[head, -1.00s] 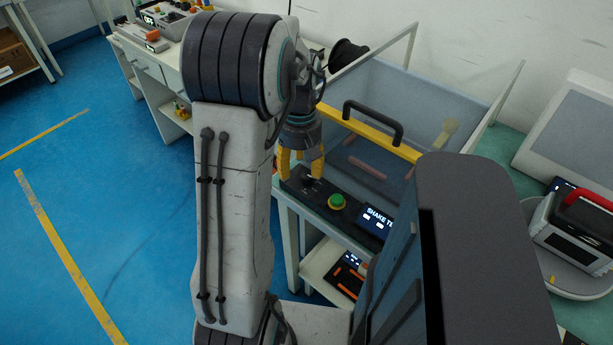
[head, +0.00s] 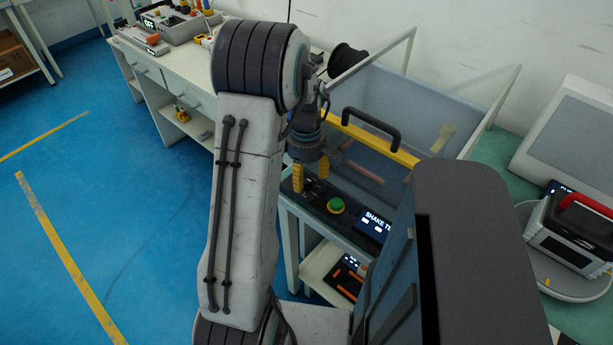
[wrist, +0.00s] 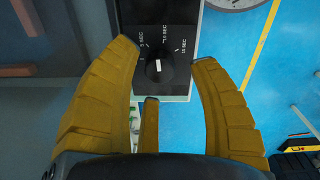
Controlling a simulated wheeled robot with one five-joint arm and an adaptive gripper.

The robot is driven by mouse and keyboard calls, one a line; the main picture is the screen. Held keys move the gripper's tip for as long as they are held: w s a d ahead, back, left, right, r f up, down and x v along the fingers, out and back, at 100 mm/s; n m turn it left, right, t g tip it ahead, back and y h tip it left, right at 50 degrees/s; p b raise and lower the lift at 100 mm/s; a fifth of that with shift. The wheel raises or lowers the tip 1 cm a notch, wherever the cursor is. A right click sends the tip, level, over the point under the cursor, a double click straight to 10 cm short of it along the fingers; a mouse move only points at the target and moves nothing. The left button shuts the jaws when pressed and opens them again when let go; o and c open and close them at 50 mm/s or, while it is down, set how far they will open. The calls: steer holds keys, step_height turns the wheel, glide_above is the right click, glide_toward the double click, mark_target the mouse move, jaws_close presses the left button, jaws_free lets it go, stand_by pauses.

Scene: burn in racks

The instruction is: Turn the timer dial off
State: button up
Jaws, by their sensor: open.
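The timer dial (wrist: 159,68) is a black round knob with a white pointer line, on a dark panel marked with second settings in the wrist view. The pointer lies along the picture's vertical; which mark it stands at is hard to tell. My gripper (wrist: 168,82) is open, its yellow fingers spread on both sides of the dial, with a third finger below it. In the head view my gripper (head: 311,176) points down over the left end of the control panel (head: 354,220). The dial is mostly hidden there by the fingers.
A green button (head: 336,206) and a lit screen reading SHAKE (head: 377,222) sit right of the gripper on the panel. Behind is a clear-walled box with a yellow bar and black handle (head: 372,124). Blue floor (head: 130,230) is open at left.

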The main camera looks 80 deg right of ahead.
steer(key=shift+f, duration=1.2)
jaws_close()
